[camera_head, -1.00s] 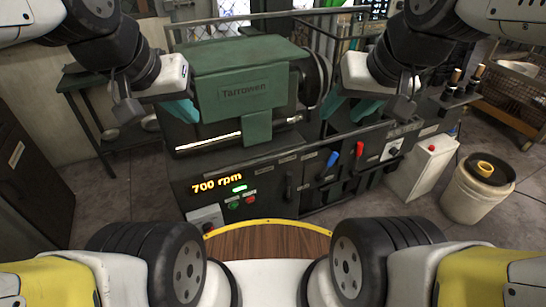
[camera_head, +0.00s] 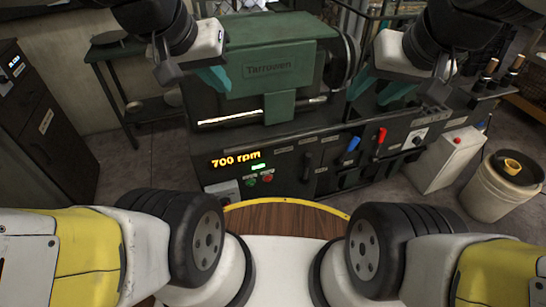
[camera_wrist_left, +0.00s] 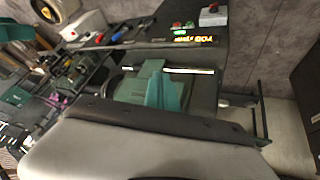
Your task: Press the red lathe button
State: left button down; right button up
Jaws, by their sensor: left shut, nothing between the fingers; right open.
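The green Tarrowen lathe (camera_head: 268,70) stands ahead of me on a dark base. Its front panel shows a lit 700 rpm readout (camera_head: 235,159). Below the readout, a small red button (camera_head: 267,178) sits right of a green button (camera_head: 251,182). In the left wrist view, the red button (camera_wrist_left: 177,24) shows near the top by the readout. My left gripper (camera_head: 215,79), with teal fingers, is shut and empty in front of the lathe's left side, above and apart from the buttons. It also shows in the left wrist view (camera_wrist_left: 163,93). My right gripper (camera_head: 395,93) is open on the lathe's right.
A blue lever (camera_head: 354,144) and a red lever (camera_head: 381,136) stick out of the panel. A white cabinet (camera_head: 450,162) with its own red knob and a cream bucket (camera_head: 500,188) stand at right. A round wooden-topped surface (camera_head: 285,219) lies in front of me.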

pick_arm(q)
jog(key=w+d+f+n+t+h, duration=0.1)
jog(key=w+d+n, duration=0.2)
jog(key=w+d, duration=0.4)
jog(key=w+d+f+n+h, duration=0.1)
jog(key=w+d+n+h, duration=0.1)
jog(key=w+d, duration=0.5)
jog(key=w+d+f+n+y, duration=0.1)
jog(key=w+d+f+n, duration=0.45)
jog(key=w+f, duration=0.5)
notch_tip(320, 180, down, 18)
jog(key=d+n+y, duration=0.1)
jog(key=n+y, duration=0.4)
jog(key=n, duration=0.2)
jog(key=s+a+f+n+g+y, duration=0.1)
jog(key=s+a+f+n+y, duration=0.1)
jog(key=s+f, duration=0.3)
jog(key=s+a+f+n+g+y, duration=0.2)
jog(key=s+f, duration=0.4)
jog(key=f, duration=0.4)
jog(key=shift+s+a+g+y, duration=0.25)
jog(key=shift+a+y, duration=0.35)
jog(key=shift+y, duration=0.4)
jog(key=shift+w, duration=0.1)
